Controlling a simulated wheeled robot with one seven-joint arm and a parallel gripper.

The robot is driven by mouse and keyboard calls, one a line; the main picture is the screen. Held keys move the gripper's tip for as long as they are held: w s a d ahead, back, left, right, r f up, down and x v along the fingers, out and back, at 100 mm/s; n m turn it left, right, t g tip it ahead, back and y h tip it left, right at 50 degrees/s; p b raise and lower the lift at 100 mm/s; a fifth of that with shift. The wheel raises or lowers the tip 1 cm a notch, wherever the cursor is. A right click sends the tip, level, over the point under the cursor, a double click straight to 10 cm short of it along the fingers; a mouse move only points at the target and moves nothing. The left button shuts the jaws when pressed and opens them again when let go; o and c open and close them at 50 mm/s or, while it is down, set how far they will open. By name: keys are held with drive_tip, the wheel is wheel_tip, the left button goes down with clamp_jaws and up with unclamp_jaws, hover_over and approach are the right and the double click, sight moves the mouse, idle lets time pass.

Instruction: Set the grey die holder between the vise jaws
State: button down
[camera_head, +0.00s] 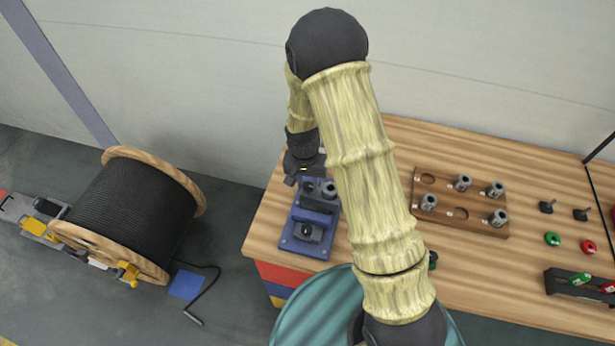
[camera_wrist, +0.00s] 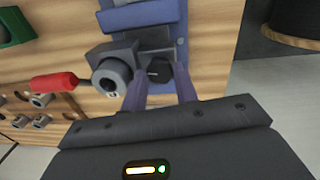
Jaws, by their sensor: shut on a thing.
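The grey die holder (camera_wrist: 103,56) is a block with a raised round ring and a dark bore, seen in the wrist view. My gripper (camera_wrist: 160,78) is shut on a black six-sided knob, which seems to belong to the holder. The blue vise (camera_wrist: 140,18) lies directly under and beyond the holder. In the head view the blue vise (camera_head: 305,246) stands at the table's left end, with my gripper (camera_head: 302,178) at its back and the holder (camera_head: 328,189) above its jaws. Whether the holder touches or sits between the jaws cannot be told.
A red-handled thing (camera_wrist: 55,82) lies close beside the holder. A wooden board (camera_head: 487,228) with several grey cylinders is to the right; its left part is near my arm. Black pegs, green and red rings and a dark rack (camera_head: 560,288) stand farther right. A cable spool (camera_head: 130,215) is left of the table.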

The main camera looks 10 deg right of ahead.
sight(307, 186)
drive_tip(key=shift+f+p, duration=0.35)
drive_tip(key=shift+f, duration=1.15)
drive_tip(key=shift+f, duration=0.1)
drive_tip(key=c, duration=1.1)
unclamp_jaws()
drive_tip(key=r+b, duration=0.1)
drive_tip(key=r, duration=0.3)
drive_tip(key=r+b, duration=0.1)
drive_tip(key=r, duration=0.3)
drive_tip(key=r+b, duration=0.1)
drive_tip(key=r, duration=0.3)
drive_tip(key=shift+a+b, duration=0.35)
drive_tip(key=shift+r, duration=0.1)
